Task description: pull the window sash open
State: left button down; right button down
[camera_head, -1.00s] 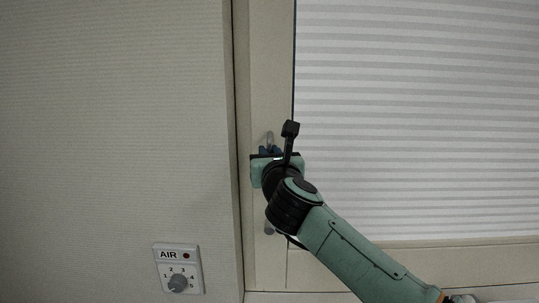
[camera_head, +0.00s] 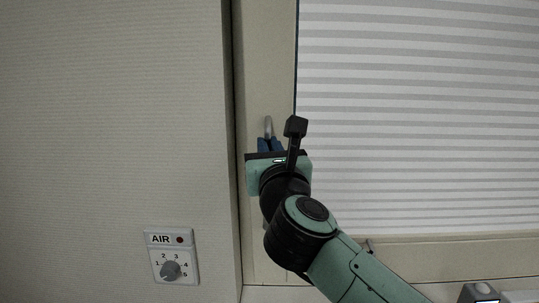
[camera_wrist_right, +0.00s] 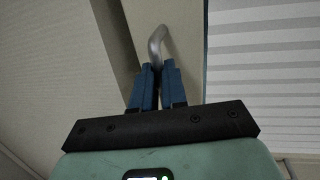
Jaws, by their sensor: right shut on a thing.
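The window sash (camera_head: 280,60) is a beige frame around a white pleated blind (camera_head: 420,110). On its left upright is a grey metal handle (camera_head: 268,125); its bent upper end also shows in the right wrist view (camera_wrist_right: 157,45). My right gripper (camera_head: 268,143) is shut on the handle, its blue fingers on either side of the bar just below the bend. The fingers also show in the right wrist view (camera_wrist_right: 158,70). My wrist and arm hide most of the lower handle. My left gripper is not in view.
A textured wall (camera_head: 110,120) stands left of the window, with an AIR dial panel (camera_head: 172,257) low on it. A small grey object (camera_head: 480,292) shows at the bottom right edge. My right forearm crosses the lower right of the window.

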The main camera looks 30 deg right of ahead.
jog(key=shift+w+a+r, duration=0.1)
jog(key=shift+a+r, duration=0.05)
jog(key=c, duration=1.3)
grip_release()
jog(key=shift+o, duration=0.2)
jog(key=shift+s+a, duration=0.15)
jog(key=shift+s, duration=0.05)
